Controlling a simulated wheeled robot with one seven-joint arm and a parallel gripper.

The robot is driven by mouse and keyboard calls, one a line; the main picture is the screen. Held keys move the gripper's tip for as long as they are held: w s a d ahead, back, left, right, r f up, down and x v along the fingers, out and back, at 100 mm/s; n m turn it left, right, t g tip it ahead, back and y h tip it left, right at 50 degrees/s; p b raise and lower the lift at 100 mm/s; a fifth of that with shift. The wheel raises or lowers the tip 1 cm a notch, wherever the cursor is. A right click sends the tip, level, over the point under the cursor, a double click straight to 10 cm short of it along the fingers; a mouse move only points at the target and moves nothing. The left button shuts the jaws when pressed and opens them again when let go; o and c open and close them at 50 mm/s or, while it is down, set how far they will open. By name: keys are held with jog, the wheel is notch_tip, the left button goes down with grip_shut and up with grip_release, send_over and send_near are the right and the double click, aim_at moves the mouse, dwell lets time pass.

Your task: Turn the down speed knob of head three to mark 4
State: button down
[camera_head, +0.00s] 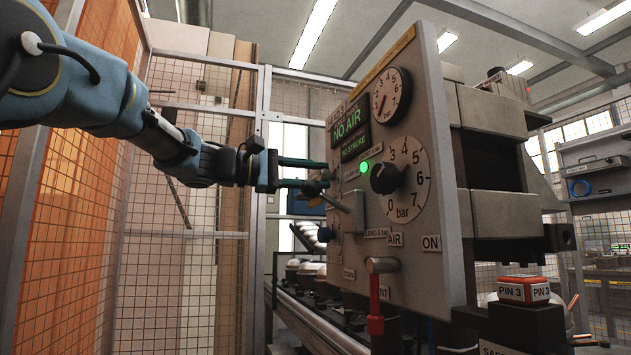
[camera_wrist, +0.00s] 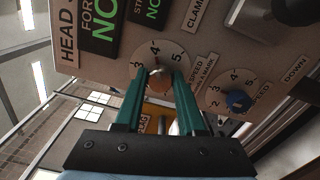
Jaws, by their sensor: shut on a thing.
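A grey control panel (camera_head: 395,245) stands right of my arm in the head view. In the wrist view, my gripper (camera_wrist: 158,72) has its two green fingers on an orange-tan knob (camera_wrist: 161,96), which shows only in part between them. Its round white dial (camera_wrist: 140,65) shows marks 3, 4 and 5; the fingers hide the rest and the knob's pointer. To its right, a blue knob (camera_wrist: 237,101) sits on a similar dial, clear of the fingers. The speed labels are partly hidden or blurred. In the head view, my gripper (camera_head: 318,175) is at the panel's left side.
A lever with a dark ball (camera_head: 312,188) juts out close below my gripper. A black regulator knob (camera_head: 386,178), a gauge (camera_head: 391,95) and a red-handled valve (camera_head: 375,310) are further right. A lit green lamp (camera_head: 364,168) is on the panel. Mesh fencing (camera_head: 200,250) stands behind my arm.

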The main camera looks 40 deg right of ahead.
jog(key=c, duration=0.5)
grip_release()
jog(key=v, duration=1.1)
jog(key=shift+b, duration=0.4)
jog(key=shift+d, duration=0.15)
